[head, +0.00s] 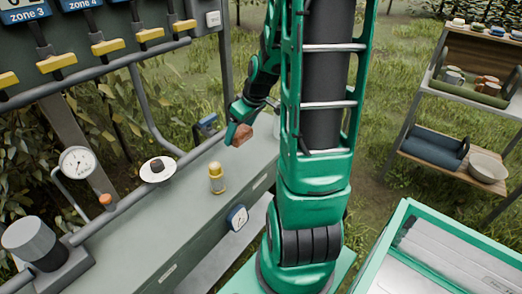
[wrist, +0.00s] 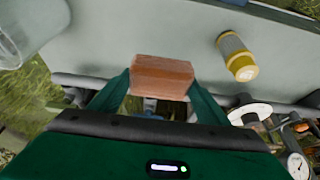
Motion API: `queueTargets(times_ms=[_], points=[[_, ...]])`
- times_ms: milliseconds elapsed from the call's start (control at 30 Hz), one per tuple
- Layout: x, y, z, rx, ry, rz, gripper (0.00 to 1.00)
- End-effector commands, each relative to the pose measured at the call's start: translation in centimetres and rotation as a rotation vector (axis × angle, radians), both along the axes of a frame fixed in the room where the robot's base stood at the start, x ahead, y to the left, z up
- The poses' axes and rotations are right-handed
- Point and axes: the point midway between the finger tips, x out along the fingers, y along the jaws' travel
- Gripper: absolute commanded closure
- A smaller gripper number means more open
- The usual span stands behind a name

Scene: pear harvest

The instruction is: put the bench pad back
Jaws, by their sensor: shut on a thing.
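My gripper (head: 234,133) is in the middle of the head view, over the far part of the grey bench (head: 180,218). It is shut on a reddish-brown block (head: 243,135). In the wrist view the block (wrist: 162,77) sits between the two green fingers of my gripper (wrist: 160,92), with the grey bench behind it. The block may be the bench pad; I cannot tell for sure. I cannot tell whether it touches the bench. My own arm hides part of the bench's right side in the head view.
A yellow-capped bottle (head: 217,179) stands on the bench near the block. A pipe with a white disc (head: 158,169) and a gauge (head: 76,163) runs along the left. Yellow valve handles (head: 108,47) are above. A shelf (head: 430,152) with a blue roll and bowl stands right.

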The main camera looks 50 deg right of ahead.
Motion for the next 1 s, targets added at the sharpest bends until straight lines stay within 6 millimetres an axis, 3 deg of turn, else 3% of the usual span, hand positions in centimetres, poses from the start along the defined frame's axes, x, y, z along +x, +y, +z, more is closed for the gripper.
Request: queueTargets(times_ms=[267,733,1000], points=[[-0.4,-1.9,-0.8,0.002,0.002,-0.014,0.48],[-0.9,-10.7,-6.1,0.001,0.002,-0.014,0.48],[-0.9,-12.4,-7.2,0.000,0.000,-0.012,0.48]])
